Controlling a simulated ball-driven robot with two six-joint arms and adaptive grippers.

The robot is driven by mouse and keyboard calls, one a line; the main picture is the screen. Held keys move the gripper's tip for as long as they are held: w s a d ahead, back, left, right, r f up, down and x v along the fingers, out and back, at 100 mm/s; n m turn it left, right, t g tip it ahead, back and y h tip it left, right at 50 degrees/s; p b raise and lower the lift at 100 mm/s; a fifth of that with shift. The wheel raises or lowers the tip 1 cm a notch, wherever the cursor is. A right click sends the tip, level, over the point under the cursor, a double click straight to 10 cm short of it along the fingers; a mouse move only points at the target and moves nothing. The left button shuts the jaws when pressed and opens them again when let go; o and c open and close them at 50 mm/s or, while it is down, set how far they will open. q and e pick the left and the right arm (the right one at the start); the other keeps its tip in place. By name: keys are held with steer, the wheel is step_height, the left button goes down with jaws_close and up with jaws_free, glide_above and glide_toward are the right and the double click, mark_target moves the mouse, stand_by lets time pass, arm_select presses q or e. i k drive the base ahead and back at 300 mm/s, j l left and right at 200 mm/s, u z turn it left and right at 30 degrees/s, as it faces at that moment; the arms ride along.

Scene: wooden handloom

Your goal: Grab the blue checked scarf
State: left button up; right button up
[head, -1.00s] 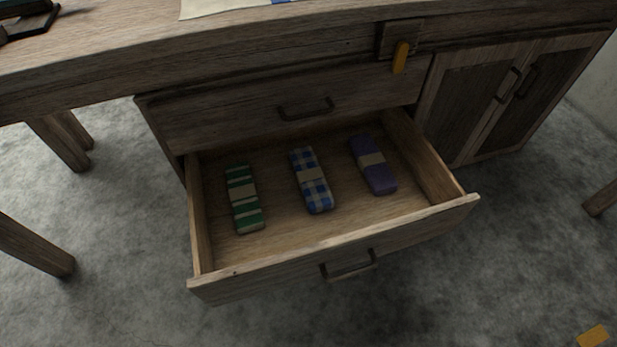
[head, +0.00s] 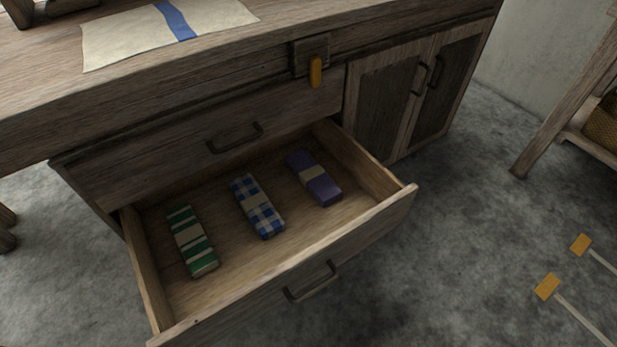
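My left gripper is not in view.
A shut drawer (head: 216,152) is above the open one. A cabinet with two doors (head: 405,91) stands to the right. A cloth with a blue stripe (head: 165,30) lies on the wooden top. A yellow tag (head: 316,72) hangs at the front edge.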

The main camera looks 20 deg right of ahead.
mark_target(264, 218)
steer(key=i+j+z, duration=0.15)
steer(key=j, duration=2)
steer(key=k, duration=0.05)
